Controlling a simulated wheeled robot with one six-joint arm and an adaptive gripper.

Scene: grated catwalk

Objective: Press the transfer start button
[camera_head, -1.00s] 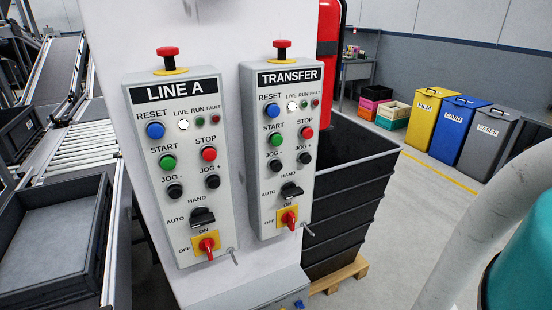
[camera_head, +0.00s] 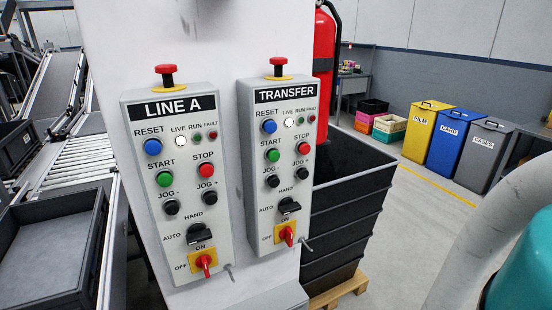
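The TRANSFER control box (camera_head: 264,189) is the right one of two grey boxes on a white column. Its green START button (camera_head: 273,156) sits on the left of the box, below the blue RESET button (camera_head: 270,126) and left of the red STOP button (camera_head: 303,148). A black JOG - button (camera_head: 273,181) is just under START. The white LIVE lamp looks lit; the RUN and FAULT lamps look dark. My gripper is out of the picture; only parts of my arm show at the right edge. Nothing covers the START button.
The LINE A box (camera_head: 178,228) stands close on the left with its own green START button (camera_head: 164,179). A red emergency stop (camera_head: 278,62) tops the TRANSFER box. A black crate stack (camera_head: 345,215) on a pallet stands right behind. Roller conveyors (camera_head: 80,160) are on the left.

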